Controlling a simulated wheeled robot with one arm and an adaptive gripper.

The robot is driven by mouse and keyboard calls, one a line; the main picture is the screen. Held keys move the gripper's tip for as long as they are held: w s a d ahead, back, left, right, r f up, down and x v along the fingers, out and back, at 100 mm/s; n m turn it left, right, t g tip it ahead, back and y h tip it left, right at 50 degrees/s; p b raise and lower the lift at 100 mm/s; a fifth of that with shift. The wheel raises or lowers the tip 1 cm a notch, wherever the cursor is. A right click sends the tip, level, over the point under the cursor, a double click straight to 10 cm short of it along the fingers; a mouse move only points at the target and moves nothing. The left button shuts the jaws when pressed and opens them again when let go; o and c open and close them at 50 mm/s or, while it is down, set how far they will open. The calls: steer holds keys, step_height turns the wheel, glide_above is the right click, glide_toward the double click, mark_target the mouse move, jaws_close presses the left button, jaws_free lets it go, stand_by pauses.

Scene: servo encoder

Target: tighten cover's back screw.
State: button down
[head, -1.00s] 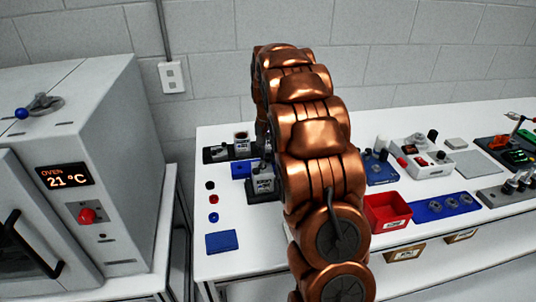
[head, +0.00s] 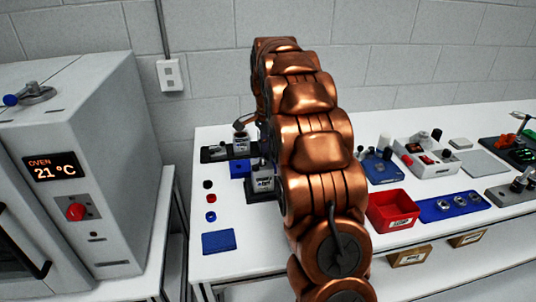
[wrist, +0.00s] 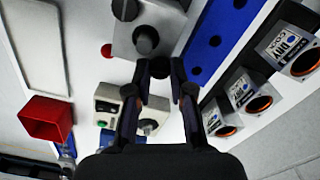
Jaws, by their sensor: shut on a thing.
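In the wrist view my gripper (wrist: 160,87) points away from the camera, with a small dark round thing (wrist: 158,68) between its fingertips. I take it as held; what it is exactly is too dark to tell. In the head view my copper arm hides the gripper. Two silver units with labels stand at the left of the bench, a rear one (head: 240,143) on a black base and a nearer one (head: 263,183). A dark curved piece (head: 244,121) shows over the rear one. I cannot make out the cover or its back screw.
A red bin (head: 393,211), a blue tray with round parts (head: 452,207) and several devices stand right of my arm. A blue pad (head: 219,242) lies at the front left. The oven (head: 75,165) stands left, across a gap. Several labelled silver units (wrist: 246,92) show in the wrist view.

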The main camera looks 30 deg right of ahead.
steer(key=shift+m+b, duration=0.55)
steer(key=shift+m, duration=1.45)
steer(key=c, duration=1)
jaws_free()
steer(key=shift+r, duration=0.1)
steer(key=shift+r, duration=3.7)
